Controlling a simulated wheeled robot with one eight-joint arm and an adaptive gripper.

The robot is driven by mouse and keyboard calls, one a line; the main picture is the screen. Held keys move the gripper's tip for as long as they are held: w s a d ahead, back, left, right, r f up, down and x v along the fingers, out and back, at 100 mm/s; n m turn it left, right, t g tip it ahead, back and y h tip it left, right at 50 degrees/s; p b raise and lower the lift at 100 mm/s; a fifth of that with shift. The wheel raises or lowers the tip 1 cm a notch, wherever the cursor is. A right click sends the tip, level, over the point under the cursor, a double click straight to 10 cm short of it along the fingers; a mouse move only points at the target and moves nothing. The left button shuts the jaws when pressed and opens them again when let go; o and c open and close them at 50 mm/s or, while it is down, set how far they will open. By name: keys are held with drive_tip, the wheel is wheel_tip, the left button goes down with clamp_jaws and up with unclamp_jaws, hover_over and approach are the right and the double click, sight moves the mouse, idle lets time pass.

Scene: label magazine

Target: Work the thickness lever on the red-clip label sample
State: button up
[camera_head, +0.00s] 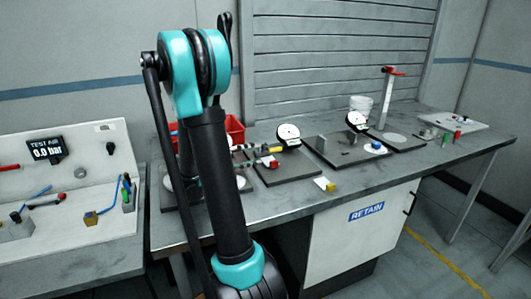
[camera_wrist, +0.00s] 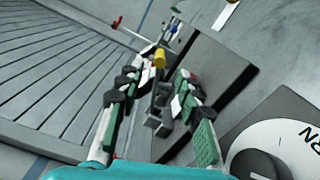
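My gripper (camera_wrist: 158,88) is open, its two green-and-black padded fingers spread apart over the bench. In the head view my gripper (camera_head: 262,157) is small and partly behind my arm, beside a dark plate with a dial gauge (camera_head: 289,133). In the wrist view a grey bracket-like part (camera_wrist: 160,112) shows between the fingers, and a small yellow piece (camera_wrist: 160,58) lies beyond the fingertips. A small red piece (camera_head: 271,163) shows by the gripper; I cannot tell whether it is the clip. The lever cannot be told apart clearly.
The dark gauge plate (camera_wrist: 218,62) lies along the right finger. A white disc (camera_wrist: 290,148) with partly hidden lettering is lower right. A white card with a yellow clip (camera_head: 330,187) lies near the bench's front edge. A second dial gauge (camera_head: 356,120) and a red-topped post (camera_head: 386,98) stand right.

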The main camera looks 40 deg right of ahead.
drive_tip(key=shift+v, duration=1.7)
drive_tip(key=shift+w+d, duration=0.15)
drive_tip(key=shift+d, duration=0.1)
drive_tip(key=c, duration=0.4)
drive_tip(key=w+d+n+y, duration=0.1)
drive_tip(key=d, duration=0.1)
drive_tip(key=d+n+g+y, duration=0.1)
drive_tip(key=d+y, duration=0.1)
drive_tip(key=w+d+n+y, duration=0.1)
drive_tip(key=d, duration=0.1)
drive_tip(key=shift+w+f+n+y, duration=0.35)
drive_tip(key=shift+f+n+y, duration=0.05)
clamp_jaws()
drive_tip(key=d+n+y, duration=0.1)
drive_tip(key=d+r+n+y, duration=0.1)
drive_tip(key=d, duration=0.1)
drive_tip(key=d+r+n+y, duration=0.1)
drive_tip(key=y, duration=0.1)
drive_tip(key=shift+w+d+g, duration=0.15)
drive_tip(key=shift+w+g, duration=0.15)
wheel_tip(320, 180, up, 8)
drive_tip(key=s+d+n+t+y, duration=0.2)
drive_tip(key=d+n+y, duration=0.1)
drive_tip(key=n+y, duration=0.25)
drive_tip(key=n+t+y, duration=0.2)
drive_tip(key=y, duration=0.2)
approach(275, 150)
wheel_tip(275, 150, down, 6)
drive_tip(key=shift+d+f, duration=0.1)
drive_tip(key=shift+f, duration=0.05)
